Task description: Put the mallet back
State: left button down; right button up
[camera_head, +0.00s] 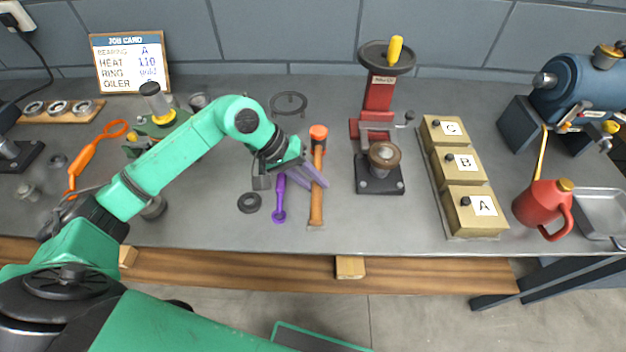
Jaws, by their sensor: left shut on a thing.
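The mallet (316,206) has an orange head and a wooden handle. It is near the middle of the bench, with its head toward the back wall and its handle toward the front edge. My left gripper (312,175) is shut on the mallet's handle, just below the head. The fingers hide part of the handle. I cannot tell whether the mallet touches the bench or is slightly above it. My right gripper is not in view.
A purple tool (280,200) and a dark ring (249,203) lie left of the mallet. A red press (378,130) stands to its right, then lettered boxes (472,212) and a red oil can (543,207). Orange tongs (88,158) lie at left. Bench between mallet and boxes is clear in front.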

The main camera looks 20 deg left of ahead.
pick_arm(q)
jog(key=c, duration=0.7)
grip_release()
jog(key=shift+o, duration=0.5)
jog(key=shift+f, duration=0.1)
jog(key=shift+r+p, duration=1)
jog(key=shift+r, duration=2.55)
